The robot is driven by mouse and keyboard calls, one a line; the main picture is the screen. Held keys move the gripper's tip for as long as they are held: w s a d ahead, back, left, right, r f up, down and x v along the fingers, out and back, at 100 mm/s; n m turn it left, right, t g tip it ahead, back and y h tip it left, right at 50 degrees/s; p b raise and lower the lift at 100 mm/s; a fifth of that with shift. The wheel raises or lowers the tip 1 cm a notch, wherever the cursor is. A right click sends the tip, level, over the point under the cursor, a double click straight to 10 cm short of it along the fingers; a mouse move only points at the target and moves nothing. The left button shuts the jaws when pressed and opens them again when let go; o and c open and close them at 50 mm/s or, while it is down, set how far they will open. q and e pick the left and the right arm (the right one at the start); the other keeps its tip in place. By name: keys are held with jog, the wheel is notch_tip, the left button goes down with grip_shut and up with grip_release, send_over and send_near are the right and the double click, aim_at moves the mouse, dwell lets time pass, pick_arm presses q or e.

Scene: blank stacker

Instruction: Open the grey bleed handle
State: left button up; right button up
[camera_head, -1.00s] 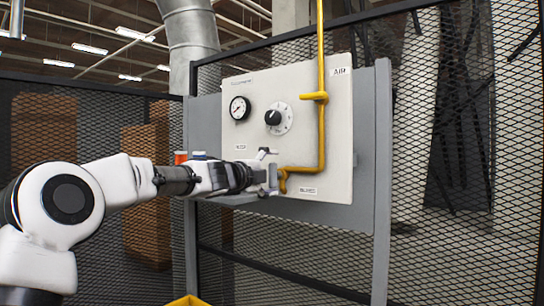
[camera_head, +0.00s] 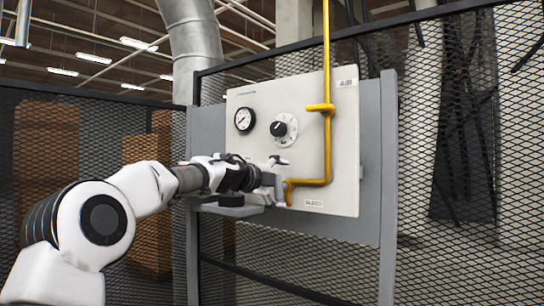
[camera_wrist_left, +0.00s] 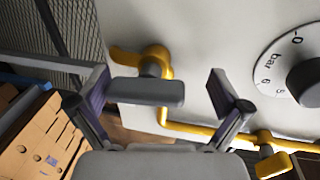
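The grey bleed handle (camera_wrist_left: 150,92) is a short rounded bar in front of the end of the yellow pipe in the left wrist view. It lies crosswise between my left gripper's fingers (camera_wrist_left: 160,84), its left end close to or touching the left finger; I cannot tell which. The right finger stands clear of it. My left gripper (camera_head: 276,180) is open at the lower part of the panel in the head view. There the handle is mostly hidden or hard to tell from the fingers. My right gripper is not in view.
The pale panel (camera_head: 340,170) carries a gauge (camera_head: 244,119), a black knob (camera_head: 278,129) and a yellow pipe (camera_head: 327,150) with a yellow lever (camera_head: 319,107). Mesh fencing (camera_head: 440,250) stands around it. Boxes (camera_wrist_left: 38,140) show left in the wrist view.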

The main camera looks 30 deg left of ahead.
pick_arm(q)
jog(key=shift+s+d+r, duration=0.3)
jog(key=shift+d+r, duration=0.2)
jog(key=shift+r, duration=0.1)
jog(key=shift+s+d+b, duration=0.2)
jog(key=shift+d+b, duration=0.1)
jog(key=f+b+v, duration=0.1)
jog(key=b+v, duration=0.2)
jog(key=v, duration=0.5)
jog(key=shift+s+f, duration=0.2)
jog(key=shift+f, duration=0.15)
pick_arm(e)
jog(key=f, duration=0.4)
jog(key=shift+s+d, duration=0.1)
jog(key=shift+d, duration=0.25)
pick_arm(q)
jog(key=shift+w, duration=0.1)
